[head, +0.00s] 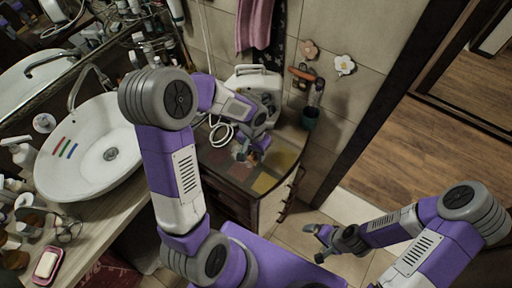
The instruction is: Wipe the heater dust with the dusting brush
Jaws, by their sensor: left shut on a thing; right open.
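A pale, rounded appliance with a top handle, which looks like the heater (244,76), stands against the tiled wall on the small cabinet. My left arm reaches over the cabinet and partly covers it. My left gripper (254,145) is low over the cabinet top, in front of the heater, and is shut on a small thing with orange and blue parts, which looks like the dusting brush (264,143). The gripper hides much of it. I cannot make out the dust on the heater. My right gripper (322,241) is open and empty above the floor, right of the cabinet.
The cabinet top (266,182) has coloured panels and a white cord (221,133) on it. A white basin (90,150) and a counter with bottles and a soap dish (47,266) are at left. Open floor lies at right.

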